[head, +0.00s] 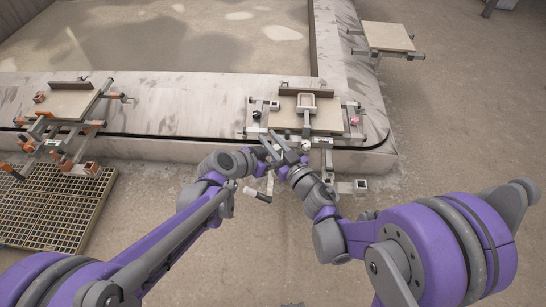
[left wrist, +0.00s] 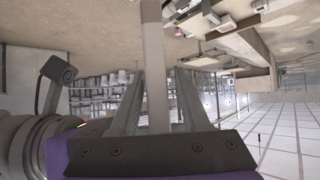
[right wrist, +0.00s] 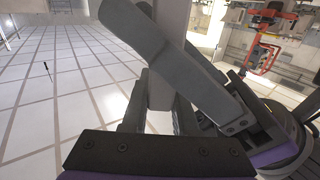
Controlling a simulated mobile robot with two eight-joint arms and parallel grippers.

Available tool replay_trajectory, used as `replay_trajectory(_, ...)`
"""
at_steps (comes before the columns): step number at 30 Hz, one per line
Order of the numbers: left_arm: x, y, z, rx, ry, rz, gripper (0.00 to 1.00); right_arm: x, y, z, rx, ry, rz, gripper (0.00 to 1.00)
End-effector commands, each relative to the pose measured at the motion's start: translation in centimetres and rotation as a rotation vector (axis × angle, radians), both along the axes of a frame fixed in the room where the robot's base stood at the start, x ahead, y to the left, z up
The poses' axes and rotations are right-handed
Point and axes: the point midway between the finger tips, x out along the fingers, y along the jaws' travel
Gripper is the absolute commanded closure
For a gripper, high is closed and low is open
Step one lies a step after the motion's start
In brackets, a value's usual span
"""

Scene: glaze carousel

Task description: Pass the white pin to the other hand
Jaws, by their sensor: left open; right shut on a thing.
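The white pin (left wrist: 154,60) is a long pale bar that stands between the open fingers of my left gripper (left wrist: 158,78) in the left wrist view. It also shows in the right wrist view (right wrist: 160,92), between the fingers of my right gripper, which is shut on it. There, the grey fingers of the left gripper cross in front and hide part of it. In the head view my left gripper (head: 266,151) and right gripper (head: 284,144) meet in front of the wall's near edge. Their overlap hides most of the pin. I cannot tell whether the left fingers touch it.
Another fixture (head: 68,105) stands at the left above a grate (head: 50,205). A third board (head: 388,37) is at the back right. The floor at the right is clear.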

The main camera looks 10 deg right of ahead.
Motion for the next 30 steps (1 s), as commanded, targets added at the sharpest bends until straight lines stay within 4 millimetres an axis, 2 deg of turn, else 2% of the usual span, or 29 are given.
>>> replay_trajectory(5,-0.01,-0.01,0.0,0.0,0.0,0.0,0.54,0.0,0.01,0.01,0.0,0.0,0.0,1.0)
replay_trajectory(8,-0.02,0.01,0.01,0.0,0.0,0.0,0.69,0.0,0.01,0.01,0.0,0.0,0.0,1.0)
replay_trajectory(13,0.04,0.05,0.03,0.0,0.0,0.001,0.99,-0.03,-0.01,0.01,0.0,0.0,0.0,1.0)
replay_trajectory(19,0.14,0.15,0.03,0.001,-0.002,0.005,1.0,-0.08,-0.04,0.0,0.0,0.0,-0.001,1.0)
replay_trajectory(20,0.17,0.16,0.06,0.0,-0.002,0.005,1.0,-0.08,-0.05,0.0,0.0,0.0,-0.001,0.68)
replay_trajectory(24,0.11,0.12,0.04,0.001,-0.001,0.004,1.0,-0.05,-0.04,0.0,0.0,0.0,-0.001,0.42)
replay_trajectory(25,0.1,0.11,0.05,0.0,-0.001,0.003,1.0,-0.04,-0.04,0.0,0.0,0.0,-0.001,0.38)
replay_trajectory(30,0.04,0.06,0.04,0.0,0.0,0.001,1.0,-0.02,-0.02,0.0,0.0,0.0,0.0,0.38)
